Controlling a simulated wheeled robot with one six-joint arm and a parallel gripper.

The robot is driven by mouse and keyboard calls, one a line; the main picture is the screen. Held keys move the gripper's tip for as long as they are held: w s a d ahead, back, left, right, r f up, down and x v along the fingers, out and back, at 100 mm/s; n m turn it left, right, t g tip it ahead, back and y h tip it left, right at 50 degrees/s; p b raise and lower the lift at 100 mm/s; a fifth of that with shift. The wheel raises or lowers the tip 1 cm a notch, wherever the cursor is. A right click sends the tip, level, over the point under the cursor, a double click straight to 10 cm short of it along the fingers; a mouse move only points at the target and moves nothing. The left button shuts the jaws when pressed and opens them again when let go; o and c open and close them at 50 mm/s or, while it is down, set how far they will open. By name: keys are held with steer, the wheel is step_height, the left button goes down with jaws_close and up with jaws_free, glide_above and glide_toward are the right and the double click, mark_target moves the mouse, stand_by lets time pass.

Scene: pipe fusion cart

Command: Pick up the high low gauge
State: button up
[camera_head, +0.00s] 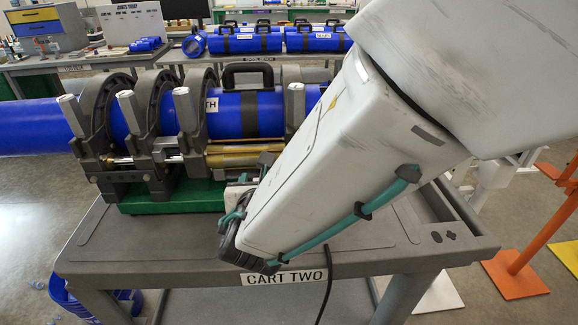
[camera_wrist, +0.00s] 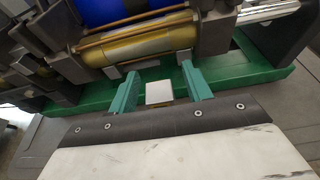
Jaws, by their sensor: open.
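My gripper (camera_wrist: 160,72) is open in the wrist view, its two teal fingers apart and pointing at the green base of the pipe machine. A small pale block (camera_wrist: 159,92) shows between the fingers, nearer their roots; I cannot tell whether it is the high low gauge or whether it touches them. In the head view my arm reaches down over the front of the cart (camera_head: 160,245), and my gripper is mostly hidden behind it. No high low gauge can be made out for certain in either view.
The fusion machine (camera_head: 155,115) clamps a blue pipe (camera_head: 35,127) on its green base (camera_head: 165,197), close beyond my gripper. A gold cylinder (camera_wrist: 150,48) lies just past the fingers. The cart top's left front is clear. Benches with more blue pipes (camera_head: 245,42) stand behind.

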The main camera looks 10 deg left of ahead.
jaws_close()
steer(key=shift+r, duration=0.15)
steer(key=a+v, duration=0.1)
steer(key=v, duration=1.5)
steer(key=shift+s, duration=0.45)
